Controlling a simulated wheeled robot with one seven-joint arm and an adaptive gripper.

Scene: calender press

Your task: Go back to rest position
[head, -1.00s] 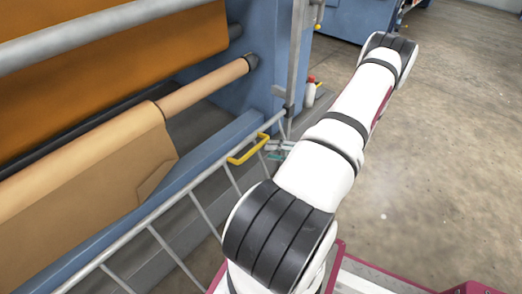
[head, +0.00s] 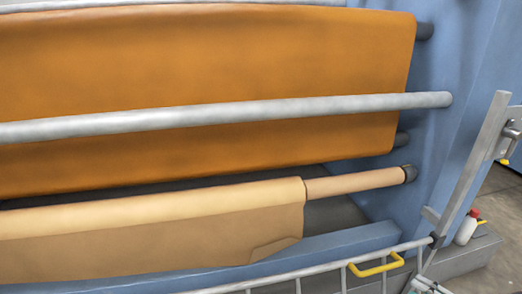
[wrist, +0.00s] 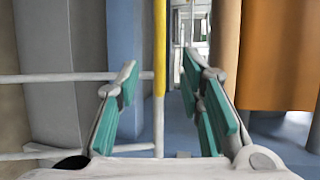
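My gripper (wrist: 163,95) is open in the wrist view, with its two teal-padded fingers apart and nothing shut between them. A yellow handle (wrist: 160,60) shows as an upright bar between the fingers there; I cannot tell how far ahead it is. In the head view, the yellow handle (head: 376,267) sits on the grey rail of the gate. Part of my gripper (head: 428,287) shows at the bottom edge, just right of the handle and apart from it. The rest of my arm is out of that view.
The press has a large orange sheet (head: 210,75), a grey crossbar (head: 230,112) and a tan roll (head: 150,210). The barred gate (head: 300,275) runs along its front. A white bottle with a red cap (head: 467,228) stands at the right, beside the gate post (head: 478,165).

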